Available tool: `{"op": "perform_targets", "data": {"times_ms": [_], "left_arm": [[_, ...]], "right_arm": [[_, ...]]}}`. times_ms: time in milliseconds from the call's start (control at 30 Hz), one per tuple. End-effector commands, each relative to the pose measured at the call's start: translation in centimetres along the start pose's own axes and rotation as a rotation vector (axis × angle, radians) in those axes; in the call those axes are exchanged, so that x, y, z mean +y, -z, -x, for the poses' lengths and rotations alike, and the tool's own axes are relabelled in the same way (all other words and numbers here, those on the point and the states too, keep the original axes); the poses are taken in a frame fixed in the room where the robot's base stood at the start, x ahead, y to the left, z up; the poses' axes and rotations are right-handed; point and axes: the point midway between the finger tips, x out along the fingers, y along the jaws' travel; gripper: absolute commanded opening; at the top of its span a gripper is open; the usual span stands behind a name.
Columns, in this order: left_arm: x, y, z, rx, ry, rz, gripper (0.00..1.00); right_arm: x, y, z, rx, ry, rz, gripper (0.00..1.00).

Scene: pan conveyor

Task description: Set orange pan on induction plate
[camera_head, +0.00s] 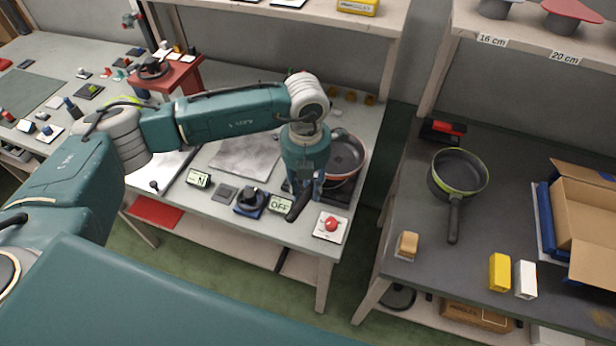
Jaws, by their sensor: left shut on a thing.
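The orange pan (348,155) is dark inside with an orange rim. It is at the right end of the left table, partly hidden behind my left arm. My left gripper (304,192) points down and is shut on the pan's dark handle (297,208), which sticks out toward the front. The black induction plate (338,193) shows under and in front of the pan. I cannot tell whether the pan touches the plate or hangs just above it. A display reading OFF (281,204) is beside the plate. My right gripper is not in view.
A red button (331,224) on a white base sits near the front corner. A black knob (251,199) is to its left. A green-rimmed pan (459,172) stands on the right table, with a cardboard box (585,215). A gap separates the tables.

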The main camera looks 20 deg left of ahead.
Motion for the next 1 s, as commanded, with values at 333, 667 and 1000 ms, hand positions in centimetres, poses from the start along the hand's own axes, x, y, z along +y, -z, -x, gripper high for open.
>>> {"op": "perform_targets", "data": {"times_ms": [333, 667, 1000], "left_arm": [[0.2, -1.2, 0.4, -0.008, -0.003, 0.2, 0.0], [0.2, -1.2, -2.5, -0.008, -0.004, 0.196, 0.0], [0.2, -1.3, -5.5, -0.009, -0.003, 0.196, 0.0]], "right_arm": [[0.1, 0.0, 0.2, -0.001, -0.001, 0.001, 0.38], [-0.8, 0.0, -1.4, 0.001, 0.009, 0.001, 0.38], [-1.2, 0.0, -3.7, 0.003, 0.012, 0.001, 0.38]]}}
